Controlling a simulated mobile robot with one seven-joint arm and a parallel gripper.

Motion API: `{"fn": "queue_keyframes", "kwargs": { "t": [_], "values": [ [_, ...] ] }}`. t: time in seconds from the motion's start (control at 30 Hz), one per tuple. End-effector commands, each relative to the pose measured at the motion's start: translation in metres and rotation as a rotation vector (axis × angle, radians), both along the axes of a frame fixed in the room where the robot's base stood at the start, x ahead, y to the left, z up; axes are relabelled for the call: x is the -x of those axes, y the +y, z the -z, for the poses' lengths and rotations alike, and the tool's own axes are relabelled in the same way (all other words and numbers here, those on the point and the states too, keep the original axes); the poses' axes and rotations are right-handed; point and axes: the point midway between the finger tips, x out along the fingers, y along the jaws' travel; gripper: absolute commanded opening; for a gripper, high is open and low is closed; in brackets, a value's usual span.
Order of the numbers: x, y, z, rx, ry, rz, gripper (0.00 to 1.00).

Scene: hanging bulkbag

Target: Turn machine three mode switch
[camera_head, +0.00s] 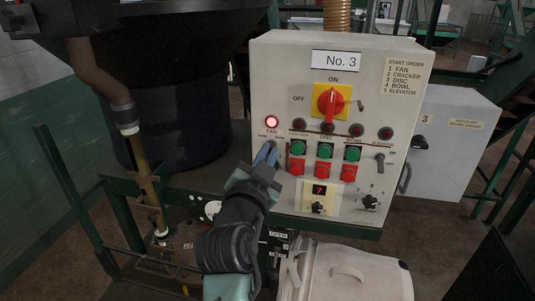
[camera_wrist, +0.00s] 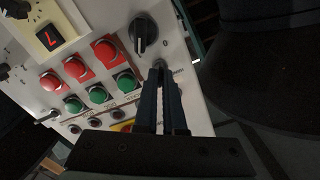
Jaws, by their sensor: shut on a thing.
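The machine three control panel (camera_head: 263,75) is a light grey box with a "No. 3" plate (camera_head: 336,62). My gripper (camera_head: 266,153) is at its left side, just below the lit red fan lamp (camera_head: 271,122). In the wrist view my gripper (camera_wrist: 160,70) has its fingers close together at the panel face. They are shut on a small dark switch, mostly hidden between the tips. A larger black rotary knob (camera_wrist: 143,34) is just beyond the fingertips in the wrist view. No readable mode label shows, and the small switch's position cannot be told.
A red main switch (camera_head: 330,102) on a yellow plate is at the upper panel. Green buttons (camera_head: 325,150) and red buttons (camera_head: 322,170) lie right of my gripper. A display (camera_head: 318,190) reads 7. A dark drum (camera_head: 180,125) stands left; a pale lidded bin (camera_head: 350,275) is below.

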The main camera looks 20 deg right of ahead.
Motion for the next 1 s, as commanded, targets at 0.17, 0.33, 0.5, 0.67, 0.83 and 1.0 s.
{"fn": "queue_keyframes", "kwargs": {
  "t": [0.17,0.33,0.5,0.67,0.83,1.0],
  "values": [
    [-0.0002,0.0000,0.0006,0.032,0.021,0.000,0.00],
    [-0.0004,-0.0002,0.0009,0.105,0.071,0.002,0.00],
    [-0.0004,-0.0003,0.0010,0.220,0.149,0.003,0.00],
    [-0.0008,0.0005,0.0004,0.347,0.233,0.002,0.00],
    [-0.0012,0.0008,-0.0001,0.481,0.325,0.002,0.00],
    [-0.0013,0.0011,-0.0005,0.605,0.410,0.002,0.00]
  ]
}}
